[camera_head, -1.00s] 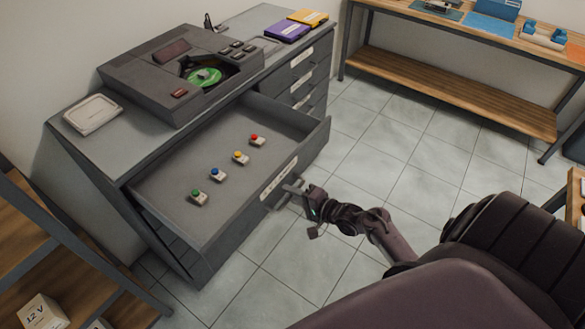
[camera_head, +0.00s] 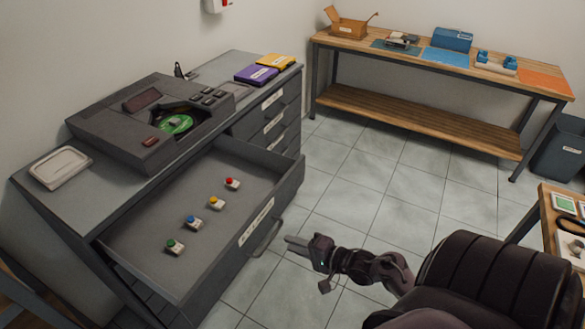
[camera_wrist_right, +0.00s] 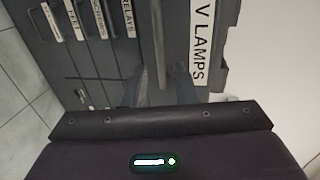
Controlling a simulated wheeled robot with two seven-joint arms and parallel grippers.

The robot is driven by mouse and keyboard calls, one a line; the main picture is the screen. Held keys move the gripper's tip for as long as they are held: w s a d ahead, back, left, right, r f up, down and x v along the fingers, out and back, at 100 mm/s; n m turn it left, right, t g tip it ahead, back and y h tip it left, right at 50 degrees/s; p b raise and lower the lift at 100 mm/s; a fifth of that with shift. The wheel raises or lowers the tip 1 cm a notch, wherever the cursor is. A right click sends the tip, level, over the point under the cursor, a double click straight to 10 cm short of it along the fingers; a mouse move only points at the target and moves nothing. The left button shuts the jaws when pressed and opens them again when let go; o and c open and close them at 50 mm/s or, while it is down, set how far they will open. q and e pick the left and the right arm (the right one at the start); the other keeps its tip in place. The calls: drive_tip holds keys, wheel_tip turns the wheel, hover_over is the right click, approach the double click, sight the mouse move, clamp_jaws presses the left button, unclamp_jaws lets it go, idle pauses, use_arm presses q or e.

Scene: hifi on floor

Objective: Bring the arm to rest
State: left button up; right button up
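My right gripper (camera_head: 290,243) is just to the right of the handle (camera_head: 267,238) of the open drawer (camera_head: 150,238), with a gap between them. In the right wrist view its two fingers (camera_wrist_right: 160,88) are apart, and the bar handle (camera_wrist_right: 160,42) lies beyond them, beside a label ending "V LAMPS". The gripper holds nothing. My right arm stretches out low above the floor. My left gripper is not in view.
The drawer of the grey cabinet (camera_head: 45,205) sticks out and holds several small coloured buttons. A dark device with a green disc (camera_head: 176,124) stands on top. A wooden workbench (camera_head: 420,55) is at the back. Tiled floor (camera_head: 370,185) between is clear.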

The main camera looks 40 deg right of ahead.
idle(0.3)
drive_tip(key=s+a+f+n+g+h+b, duration=0.1)
drive_tip(key=s+a+f+n+g, duration=0.15)
drive_tip(key=f, duration=0.65)
drive_tip(key=s+a+f+n+g+h+b, duration=0.15)
drive_tip(key=s+f, duration=0.25)
drive_tip(key=f, duration=0.4)
drive_tip(key=s+a+f+n+g, duration=0.2)
drive_tip(key=s+f, duration=0.1)
drive_tip(key=f, duration=0.6)
drive_tip(key=s+a+f+n+g+h+b, duration=0.1)
drive_tip(key=s+a+f+n+g, duration=0.1)
drive_tip(key=s+f+n, duration=0.3)
drive_tip(key=s+a+f+n+g+h+b, duration=0.1)
drive_tip(key=s+f+n+g, duration=0.4)
drive_tip(key=s+f, duration=0.6)
drive_tip(key=s+a+h, duration=0.1)
drive_tip(key=s+a, duration=0.1)
drive_tip(key=s, duration=0.4)
drive_tip(key=shift+s+a+n+g, duration=0.15)
drive_tip(key=shift+s+n+g, duration=0.15)
drive_tip(key=shift+s, duration=0.1)
